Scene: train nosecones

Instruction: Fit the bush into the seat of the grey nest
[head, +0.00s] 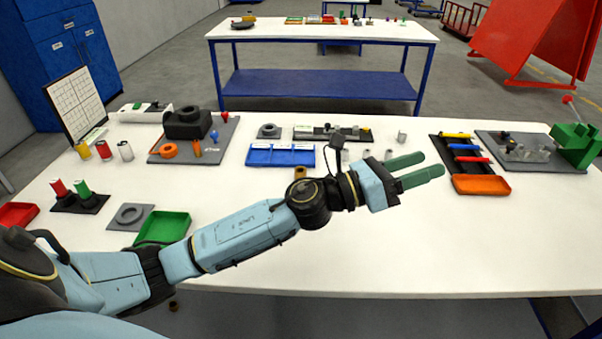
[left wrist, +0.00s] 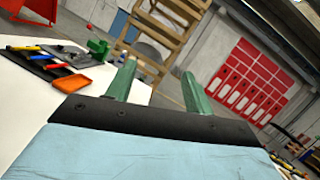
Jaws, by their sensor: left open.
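A grey square block with a round recess (head: 131,215), which looks like the grey nest, lies at the front left of the table, with nothing visible in its recess. A similar smaller dark grey block (head: 269,131) lies farther back. I cannot tell for sure which piece is the bush; a small brown ring-like piece (head: 299,172) shows just behind my left arm, partly hidden by it. My left gripper (head: 433,164) is open and empty above the right half of the table, far from the grey nest. Its green fingers also show in the left wrist view (left wrist: 159,68). My right gripper is out of view.
A green tray (head: 163,228) is beside the nest, partly behind my left arm. A blue tray (head: 280,155), an orange tray (head: 481,185) and a green block (head: 576,145) stand farther right. The table's front right area is clear.

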